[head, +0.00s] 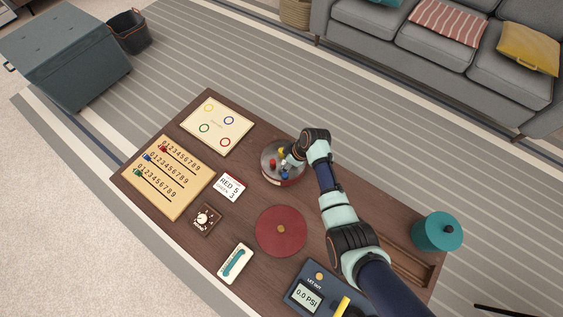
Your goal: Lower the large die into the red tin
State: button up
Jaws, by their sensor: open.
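The red tin (281,182) is a round, open tin with a grey inside and a reddish outer wall, near the back edge of the table. Small red, yellow and blue pieces show inside it. My gripper (290,161) is at the right side of the tin's opening, small and partly hidden by my wrist. It is open. I cannot make out the large die; a pale patch by the fingers is too small to tell apart from the gripper. A dark red disc with a gold knob (281,230), like a lid, lies flat in front of the tin.
Around the tin on the wooden table (262,199) lie a ring board (217,125), a number board (168,177), a RED 5 card (229,186), a dial box (205,219) and a pressure gauge (308,294). A teal canister (437,231) stands at the right end.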

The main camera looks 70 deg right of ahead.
jog(key=v, duration=1.2)
jog(key=w+a+r+t+h+p, duration=0.25)
jog(key=w+a+r+p, duration=0.75)
jog(key=w+a+r, duration=0.55)
jog(key=a+r+t+y+p, duration=0.2)
jog(key=a+r+t+p, duration=0.5)
jog(key=a+r, duration=1.8)
notch_tip(320, 180, up, 40)
jog(key=s+a+g+p, duration=0.1)
jog(key=p, duration=3.8)
jog(key=shift+s+f, duration=0.15)
jog(key=shift+s, duration=0.2)
